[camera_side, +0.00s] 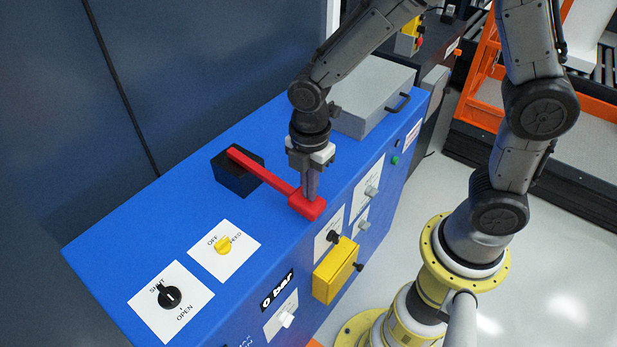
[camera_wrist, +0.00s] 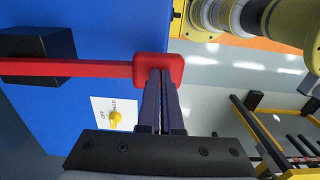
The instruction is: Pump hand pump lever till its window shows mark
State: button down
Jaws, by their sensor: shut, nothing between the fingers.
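The red pump lever (camera_side: 262,175) runs from the black pump block (camera_side: 234,183) to a thick red end on top of the blue cabinet. It also shows in the wrist view (camera_wrist: 70,68). My gripper (camera_side: 309,199) is shut and points down, its fingertips at the lever's red end. In the wrist view the closed fingertips (camera_wrist: 160,72) overlap the red end; I cannot tell whether they touch it. A black display on the front edge reads "0 bar" (camera_side: 277,290).
The blue cabinet (camera_side: 130,240) carries a black SHUT/OPEN knob (camera_side: 169,297) and a yellow OFF knob (camera_side: 223,244). A grey box with a handle (camera_side: 372,95) stands behind my gripper. A yellow box (camera_side: 335,271) and several small knobs project from the front face.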

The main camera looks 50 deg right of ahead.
aim_at(312, 204)
jog(key=shift+s+f, duration=0.15)
jog(key=shift+f, duration=1)
jog(key=shift+s+f, duration=0.15)
jog(key=shift+f, duration=0.95)
notch_tip(312, 204, up, 15)
jog(key=s, duration=0.2)
jog(key=shift+s, duration=0.4)
jog(key=shift+d, duration=0.1)
